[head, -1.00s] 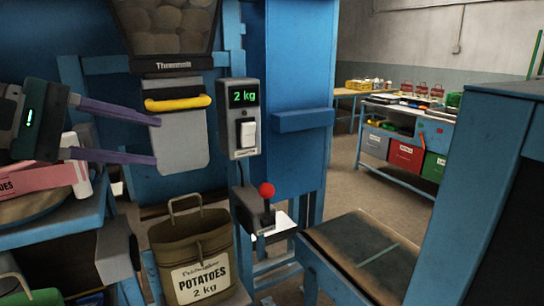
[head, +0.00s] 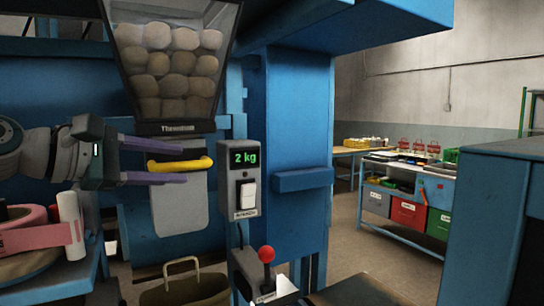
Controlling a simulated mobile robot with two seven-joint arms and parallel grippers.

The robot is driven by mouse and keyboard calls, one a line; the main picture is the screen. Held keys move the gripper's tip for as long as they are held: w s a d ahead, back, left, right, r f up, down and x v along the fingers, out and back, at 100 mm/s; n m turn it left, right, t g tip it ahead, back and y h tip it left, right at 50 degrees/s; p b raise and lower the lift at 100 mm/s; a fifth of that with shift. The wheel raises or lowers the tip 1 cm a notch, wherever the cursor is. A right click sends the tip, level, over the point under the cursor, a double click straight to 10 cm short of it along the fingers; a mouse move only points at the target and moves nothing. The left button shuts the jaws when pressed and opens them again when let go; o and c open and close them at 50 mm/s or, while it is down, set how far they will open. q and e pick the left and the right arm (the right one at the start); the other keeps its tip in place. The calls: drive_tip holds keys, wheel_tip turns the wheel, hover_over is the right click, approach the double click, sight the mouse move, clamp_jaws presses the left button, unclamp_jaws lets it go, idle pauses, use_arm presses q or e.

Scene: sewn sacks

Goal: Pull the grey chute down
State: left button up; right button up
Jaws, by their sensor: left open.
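The grey chute (head: 180,208) hangs below the hopper in the head view, a flat grey plate with a yellow handle bar (head: 192,163) across its upper part. My left gripper (head: 184,163) comes in from the left with its two purple fingers apart, one above and one below the level of the yellow handle. The fingertips overlap the left part of the handle in the picture; I cannot tell whether they touch it. My right gripper is not in view.
A clear hopper (head: 170,62) full of potatoes is above the chute. A scale box (head: 240,180) reading 2 kg is to its right, with a red-knobbed lever (head: 266,255) below. An open brown sack (head: 185,288) stands beneath.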

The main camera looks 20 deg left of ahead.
sight(180, 166)
use_arm(q)
drive_tip(key=shift+x, duration=2)
drive_tip(key=shift+f, duration=0.1)
drive_tip(key=shift+s+d, duration=0.1)
clamp_jaws()
